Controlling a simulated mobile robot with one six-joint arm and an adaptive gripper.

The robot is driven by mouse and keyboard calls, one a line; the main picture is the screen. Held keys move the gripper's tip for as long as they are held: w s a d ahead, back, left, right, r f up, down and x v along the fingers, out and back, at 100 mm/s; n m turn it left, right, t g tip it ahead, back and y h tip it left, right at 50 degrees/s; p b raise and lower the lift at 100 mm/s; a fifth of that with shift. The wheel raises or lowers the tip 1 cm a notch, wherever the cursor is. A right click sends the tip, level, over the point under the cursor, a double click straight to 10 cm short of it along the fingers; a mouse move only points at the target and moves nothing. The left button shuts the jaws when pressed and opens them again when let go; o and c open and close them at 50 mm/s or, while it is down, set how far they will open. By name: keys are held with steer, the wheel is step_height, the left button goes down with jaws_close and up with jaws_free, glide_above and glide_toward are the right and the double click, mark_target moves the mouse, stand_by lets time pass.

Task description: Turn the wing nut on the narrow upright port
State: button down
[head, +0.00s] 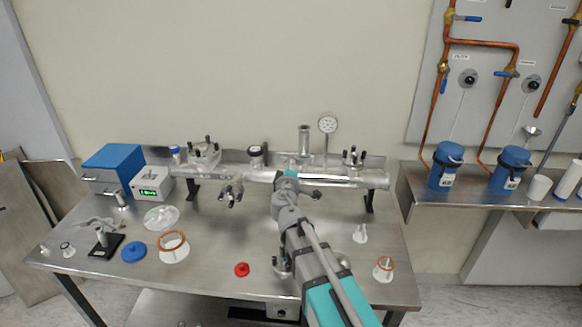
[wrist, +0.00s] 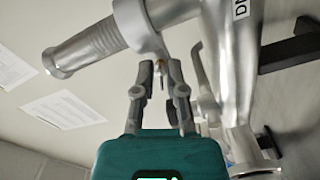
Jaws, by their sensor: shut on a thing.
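The narrow upright port (head: 304,140) is a silver tube standing on the horizontal manifold (head: 340,180). In the wrist view the port (wrist: 88,46) lies across the upper left, with a clamp ring (wrist: 140,30) around its base. My gripper (wrist: 159,74) is at the clamp, its two grey fingers on either side of a small brass-coloured piece. The fingers are shut on this piece, which looks like the wing nut's screw; the wing nut itself is mostly hidden between the fingertips. In the head view my arm covers the fingertips and the wing nut.
A dial gauge (head: 327,125) stands just right of the port, and black-handled valves (head: 353,157) sit farther right. Loose caps and rings, such as the red cap (head: 242,269), lie on the steel table (head: 205,262). A blue box (head: 112,166) is at the left.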

steer(key=m, duration=1.3)
steer(key=shift+w+a+f, duration=0.1)
steer(key=shift+a+f, duration=0.1)
steer(key=shift+a, duration=0.2)
steer(key=c, duration=1)
jaws_free()
steer(key=s, duration=1.2)
steer(key=shift+a, duration=0.15)
